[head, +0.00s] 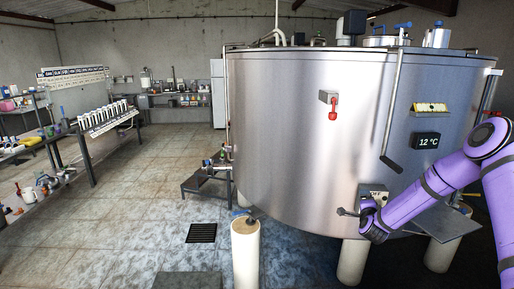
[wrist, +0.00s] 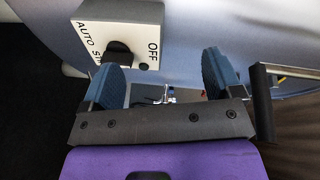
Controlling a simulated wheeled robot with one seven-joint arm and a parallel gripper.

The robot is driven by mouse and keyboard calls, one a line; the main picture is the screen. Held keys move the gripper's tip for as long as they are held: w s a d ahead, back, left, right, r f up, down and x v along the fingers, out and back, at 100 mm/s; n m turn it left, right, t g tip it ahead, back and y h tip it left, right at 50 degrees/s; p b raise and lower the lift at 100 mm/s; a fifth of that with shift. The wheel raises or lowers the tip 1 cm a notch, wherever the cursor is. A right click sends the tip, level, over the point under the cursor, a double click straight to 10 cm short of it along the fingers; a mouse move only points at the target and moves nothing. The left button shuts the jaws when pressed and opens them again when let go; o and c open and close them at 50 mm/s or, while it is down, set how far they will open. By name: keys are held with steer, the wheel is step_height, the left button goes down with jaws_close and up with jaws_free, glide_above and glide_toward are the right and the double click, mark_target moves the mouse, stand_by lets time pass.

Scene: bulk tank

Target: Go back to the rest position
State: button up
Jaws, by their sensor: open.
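My gripper (head: 350,212) is at the lower front of the large steel tank (head: 290,130), just below and beside a switch box (head: 374,190). In the wrist view my gripper (wrist: 160,78) has its two blue finger pads wide apart with nothing held between them. The switch box (wrist: 150,25) there is pale, with a black knob (wrist: 118,52) and the words OFF and AUTO; a third word is partly hidden by the knob. The box lies just beyond the left finger; I cannot tell whether they touch.
A red-handled fitting (head: 332,108), a long lever (head: 390,140) and a 12 °C display (head: 426,140) are on the tank wall. A cream post (head: 245,255) stands at front centre. A bench (head: 45,180) and bottle rack (head: 108,117) stand left, with open tiled floor between.

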steer(key=s+a+r+n+g+y, duration=0.1)
steer(key=s+a+r+n+y, duration=0.2)
steer(key=r, duration=0.4)
steer(key=s+a+r+n+g, duration=0.2)
steer(key=s+a+r+n, duration=0.15)
steer(key=r, duration=0.45)
steer(key=s+a+r+n+g+y, duration=0.1)
steer(key=s+a+r+n+y, duration=0.1)
steer(key=a+r+n, duration=0.4)
steer(key=s+r+n+g, duration=0.1)
steer(key=s+r+g, duration=0.1)
steer(key=s+r, duration=0.45)
steer(key=s+a+r+n+g, duration=0.1)
steer(key=s+r+n, duration=0.15)
steer(key=s, duration=0.75)
steer(key=s+r+g, duration=0.2)
steer(key=s+r, duration=0.3)
steer(key=s, duration=0.4)
steer(key=s+n+g, duration=0.2)
steer(key=s, duration=1.6)
steer(key=shift+r+n, duration=0.2)
steer(key=shift+n, duration=0.1)
steer(key=shift+w, duration=0.1)
